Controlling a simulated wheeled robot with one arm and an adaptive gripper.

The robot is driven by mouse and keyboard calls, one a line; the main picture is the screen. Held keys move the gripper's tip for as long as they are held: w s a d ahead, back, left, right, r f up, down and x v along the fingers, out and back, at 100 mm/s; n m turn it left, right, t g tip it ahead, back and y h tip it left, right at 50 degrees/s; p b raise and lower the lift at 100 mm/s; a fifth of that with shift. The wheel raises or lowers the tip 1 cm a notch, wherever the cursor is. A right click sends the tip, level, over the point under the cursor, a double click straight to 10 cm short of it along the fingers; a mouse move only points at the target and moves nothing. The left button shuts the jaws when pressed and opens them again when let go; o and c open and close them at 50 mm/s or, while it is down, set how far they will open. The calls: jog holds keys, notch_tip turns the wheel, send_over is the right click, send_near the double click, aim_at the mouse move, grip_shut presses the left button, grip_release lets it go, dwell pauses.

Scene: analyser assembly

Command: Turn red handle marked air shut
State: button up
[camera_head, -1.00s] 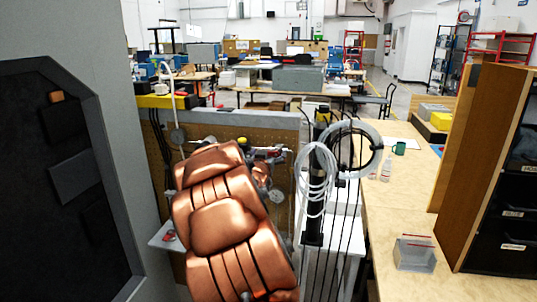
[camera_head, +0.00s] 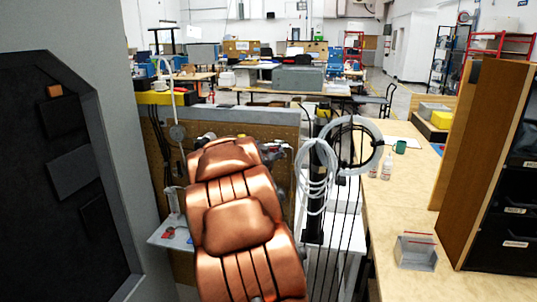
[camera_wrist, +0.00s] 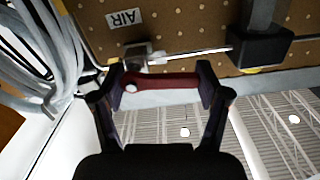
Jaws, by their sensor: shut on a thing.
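In the wrist view the red handle (camera_wrist: 170,86) lies across the picture, lengthwise between the two fingers of my gripper (camera_wrist: 163,86). The fingers are closed on its two ends. The handle sits beside a metal valve fitting (camera_wrist: 138,56) on the pegboard (camera_wrist: 185,22). The white AIR label (camera_wrist: 124,19) is just above it and appears upside down. In the head view my copper-coloured arm covers much of the pegboard (camera_head: 283,128), and the handle and fingertips cannot be made out there.
A thin metal tube (camera_wrist: 190,52) runs from the fitting to a black block (camera_wrist: 260,47). Coiled white tubing (camera_head: 317,170) and black cables hang right of the arm. A wooden bench (camera_head: 385,225) stands further right. A small white shelf (camera_head: 168,236) is left of the arm.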

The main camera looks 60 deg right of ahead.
aim_at(277, 148)
jog(key=m+b, duration=0.3)
jog(key=shift+s+r+m, duration=0.1)
jog(key=shift+m, duration=0.2)
jog(key=m+b, duration=0.2)
jog(key=r+m+b, duration=0.1)
jog(key=shift+s+d+m, duration=0.1)
jog(key=shift+s+m, duration=0.15)
jog(key=shift+m, duration=0.05)
jog(key=m+b, duration=0.2)
jog(key=s+m+b, duration=0.1)
jog(key=m, duration=0.2)
jog(key=shift+d+r+b, duration=0.15)
jog(key=shift+r+b, duration=0.05)
jog(key=shift+b, duration=0.2)
jog(key=shift+s+d+r+m+b, duration=0.1)
jog(key=shift+s+m+b, duration=0.1)
jog(key=shift+m+b, duration=0.65)
jog(key=shift+s+d+m+b, duration=0.1)
jog(key=shift+s+m+b, duration=0.15)
jog(key=shift+m, duration=1)
jog(key=o, duration=1.2)
jog(key=shift+r, duration=0.1)
jog(key=shift+c, duration=0.2)
